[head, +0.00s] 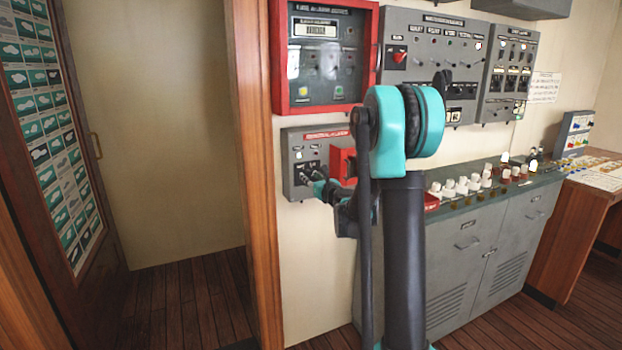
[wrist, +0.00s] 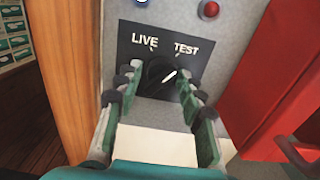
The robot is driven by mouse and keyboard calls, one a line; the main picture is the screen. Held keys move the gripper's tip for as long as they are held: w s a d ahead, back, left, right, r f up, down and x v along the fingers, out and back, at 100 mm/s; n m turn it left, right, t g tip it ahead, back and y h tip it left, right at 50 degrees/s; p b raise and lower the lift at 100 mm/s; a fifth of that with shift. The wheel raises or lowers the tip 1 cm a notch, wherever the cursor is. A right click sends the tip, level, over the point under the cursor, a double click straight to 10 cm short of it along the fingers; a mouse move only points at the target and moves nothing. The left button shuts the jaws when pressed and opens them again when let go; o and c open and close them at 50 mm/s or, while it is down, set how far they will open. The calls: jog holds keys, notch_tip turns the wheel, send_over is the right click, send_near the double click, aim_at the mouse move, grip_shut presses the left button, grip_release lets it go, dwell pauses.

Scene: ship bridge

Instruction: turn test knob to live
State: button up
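The test knob (wrist: 161,74) is a round black knob on a dark plate (wrist: 126,44) lettered LIVE at left and TEST at right. Its white pointer line slants up and right, toward the TEST side. My gripper (wrist: 159,80) faces it in the wrist view, with one finger on each side of the knob. The fingers are apart, and I cannot tell whether they touch it. In the head view my gripper (head: 311,180) is at the small grey panel (head: 293,150) on the wall, where my arm and fingers partly hide the knob.
A red box (head: 343,163) juts out just right of the knob; it also shows in the wrist view (wrist: 284,95). A wooden post (head: 257,170) stands to the left. A red-framed panel (head: 277,60) hangs above. A grey console (head: 470,262) stands at right.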

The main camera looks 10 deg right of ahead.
grip_shut()
jog(key=shift+n, duration=0.4)
jog(key=n, duration=0.6)
jog(key=shift+n, duration=0.3)
jog(key=n, duration=0.6)
jog(key=shift+d+r, duration=0.1)
jog(key=shift+n, duration=0.4)
